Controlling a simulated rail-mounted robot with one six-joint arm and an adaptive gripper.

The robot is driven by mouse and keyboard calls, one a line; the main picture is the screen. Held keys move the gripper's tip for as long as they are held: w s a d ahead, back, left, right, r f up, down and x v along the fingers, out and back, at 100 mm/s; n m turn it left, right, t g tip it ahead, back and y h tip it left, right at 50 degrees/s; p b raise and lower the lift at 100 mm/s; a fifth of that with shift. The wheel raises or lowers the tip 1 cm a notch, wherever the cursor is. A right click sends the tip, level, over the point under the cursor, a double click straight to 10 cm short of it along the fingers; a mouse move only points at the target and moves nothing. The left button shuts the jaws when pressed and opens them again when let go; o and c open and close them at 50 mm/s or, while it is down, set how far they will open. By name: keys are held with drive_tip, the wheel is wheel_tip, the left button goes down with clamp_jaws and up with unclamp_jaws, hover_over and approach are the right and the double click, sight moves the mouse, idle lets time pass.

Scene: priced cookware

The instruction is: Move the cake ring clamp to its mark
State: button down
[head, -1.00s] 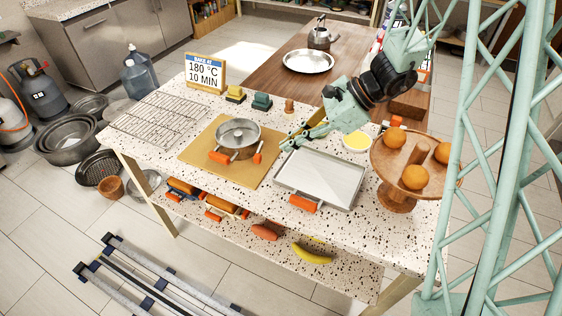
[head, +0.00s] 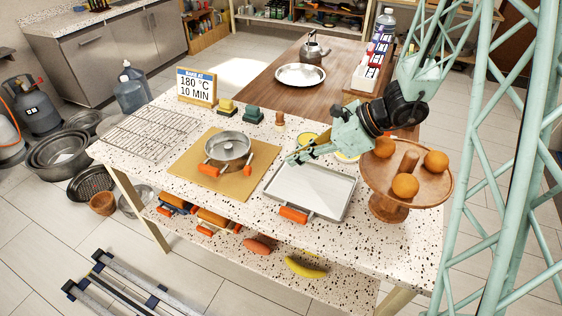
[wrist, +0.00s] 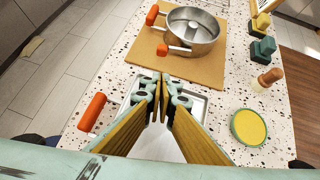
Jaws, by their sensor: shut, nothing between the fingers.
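A round metal cake ring or pan (head: 228,148) sits on the tan board (head: 192,182). Another orange handle (head: 293,215) is at the tray's front edge. My gripper (head: 290,159) is shut and empty, above the tray's far left corner, apart from the clamps. I cannot tell which spot is the mark.
The metal tray (head: 276,192) lies right of the board. A green-rimmed yellow disc (wrist: 248,127) lies beyond it. The wooden stand with oranges (head: 430,182) is close right of my arm.

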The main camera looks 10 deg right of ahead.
sight(250, 171)
drive_tip(key=b+x, duration=0.2)
drive_tip(key=x, duration=0.8)
drive_tip(key=shift+w+a+r, duration=0.1)
drive_tip(key=shift+a, duration=0.1)
drive_tip(key=shift+w+a, duration=0.3)
drive_tip(key=shift+a, duration=0.5)
drive_tip(key=shift+w+a, duration=0.3)
drive_tip(key=shift+a, duration=0.5)
drive_tip(key=shift+a+b, duration=0.1)
drive_tip(key=shift+b, duration=0.25)
drive_tip(key=shift+a+b, duration=0.25)
drive_tip(key=shift+b, duration=0.25)
drive_tip(key=shift+s+a+b, duration=0.1)
drive_tip(key=shift+a+b, duration=0.4)
drive_tip(key=shift+b, duration=0.05)
drive_tip(key=shift+d, duration=0.25)
drive_tip(key=shift+d, duration=0.5)
